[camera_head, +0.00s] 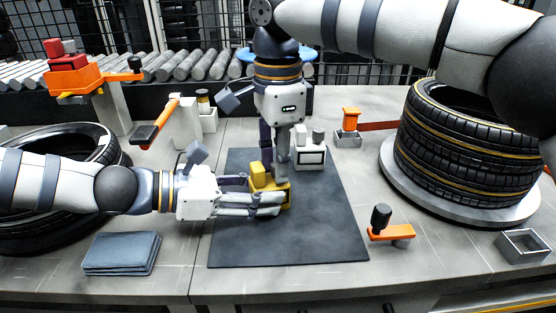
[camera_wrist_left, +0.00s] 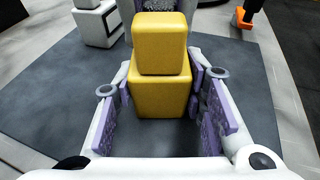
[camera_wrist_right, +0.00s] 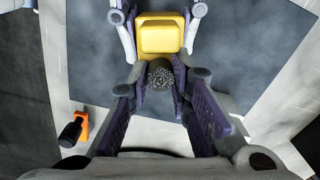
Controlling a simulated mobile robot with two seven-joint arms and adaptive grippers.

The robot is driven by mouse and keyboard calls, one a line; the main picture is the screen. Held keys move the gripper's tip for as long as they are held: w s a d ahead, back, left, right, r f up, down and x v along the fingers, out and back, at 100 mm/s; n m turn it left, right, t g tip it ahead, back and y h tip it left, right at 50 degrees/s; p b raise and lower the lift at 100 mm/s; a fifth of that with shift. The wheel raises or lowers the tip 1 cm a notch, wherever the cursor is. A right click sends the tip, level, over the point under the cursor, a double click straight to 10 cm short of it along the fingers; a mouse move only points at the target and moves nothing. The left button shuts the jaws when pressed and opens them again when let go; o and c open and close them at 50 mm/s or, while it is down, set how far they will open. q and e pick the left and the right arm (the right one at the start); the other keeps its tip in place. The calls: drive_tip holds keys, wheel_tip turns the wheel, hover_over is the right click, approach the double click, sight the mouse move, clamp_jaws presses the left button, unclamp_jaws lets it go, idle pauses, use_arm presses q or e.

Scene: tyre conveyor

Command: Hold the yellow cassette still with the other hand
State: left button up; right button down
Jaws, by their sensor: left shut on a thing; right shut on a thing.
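The yellow cassette (camera_head: 258,172) is a block with a smaller block on top, on the dark mat (camera_head: 330,235). My left gripper (camera_head: 265,202) comes in from the left and is shut on it; in the left wrist view the cassette (camera_wrist_left: 160,95) sits between the purple finger pads (camera_wrist_left: 163,105). My right gripper (camera_head: 275,168) points down from above, right beside the cassette. In the right wrist view it (camera_wrist_right: 158,95) is shut on a dark, speckled round piece (camera_wrist_right: 160,75), close to the yellow cassette (camera_wrist_right: 160,35). Whether that piece touches the cassette is unclear.
A white box (camera_head: 312,158) stands on the mat just right of my right gripper. A folded cloth (camera_head: 122,254) and a tyre (camera_head: 60,140) are at left. The front mat is clear.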

idle(0.5)
drive_tip(key=c, duration=1.4)
unclamp_jaws()
drive_tip(key=shift+c, duration=0.2)
drive_tip(key=shift+r, duration=0.1)
wheel_tip(320, 180, up, 12)
